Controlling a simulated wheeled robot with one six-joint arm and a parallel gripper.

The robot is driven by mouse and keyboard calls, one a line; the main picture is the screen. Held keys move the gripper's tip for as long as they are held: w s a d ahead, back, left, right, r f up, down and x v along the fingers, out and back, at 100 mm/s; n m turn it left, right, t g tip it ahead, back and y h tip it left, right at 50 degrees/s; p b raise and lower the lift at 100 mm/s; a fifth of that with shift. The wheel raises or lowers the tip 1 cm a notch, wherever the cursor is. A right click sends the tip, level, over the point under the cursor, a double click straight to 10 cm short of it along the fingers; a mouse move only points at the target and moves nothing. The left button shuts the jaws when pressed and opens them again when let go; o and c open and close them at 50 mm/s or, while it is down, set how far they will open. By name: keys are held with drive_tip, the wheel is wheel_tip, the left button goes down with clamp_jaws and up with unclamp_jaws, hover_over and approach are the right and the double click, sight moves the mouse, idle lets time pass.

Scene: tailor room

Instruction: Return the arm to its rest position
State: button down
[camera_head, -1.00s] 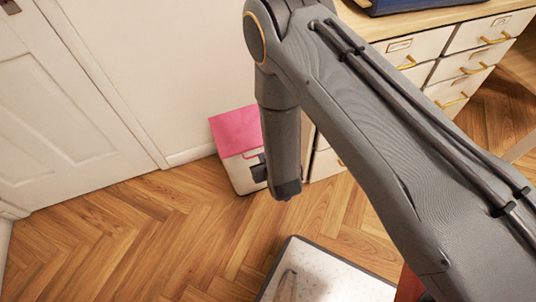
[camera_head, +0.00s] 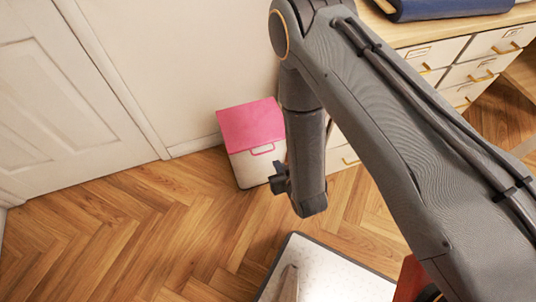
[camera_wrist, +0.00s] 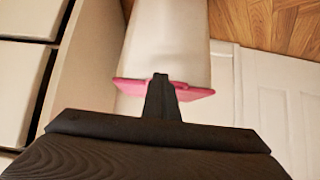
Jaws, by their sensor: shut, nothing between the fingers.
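My arm reaches across the head view from the lower right and bends down at its elbow. My gripper (camera_head: 277,181) is a small dark shape at the left of the hanging forearm, in front of the white box. In the wrist view my gripper (camera_wrist: 161,92) is shut, with its fingers together and nothing between them. The fingers overlap the pink lid in that view; the gap to it cannot be told.
A white box (camera_head: 250,168) with a pink lid (camera_head: 248,126) stands on the wooden floor (camera_head: 110,235) by the wall. A drawer cabinet (camera_head: 478,72) stands behind my arm, a blue object (camera_head: 445,9) on top. A white door (camera_head: 60,105) is at left. Open floor lies at lower left.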

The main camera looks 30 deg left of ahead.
drive_tip(key=s+d+f, duration=0.2)
drive_tip(key=s, duration=0.1)
drive_tip(key=shift+d+f, duration=0.3)
drive_tip(key=shift+d, duration=0.1)
drive_tip(key=shift+w+r, duration=0.1)
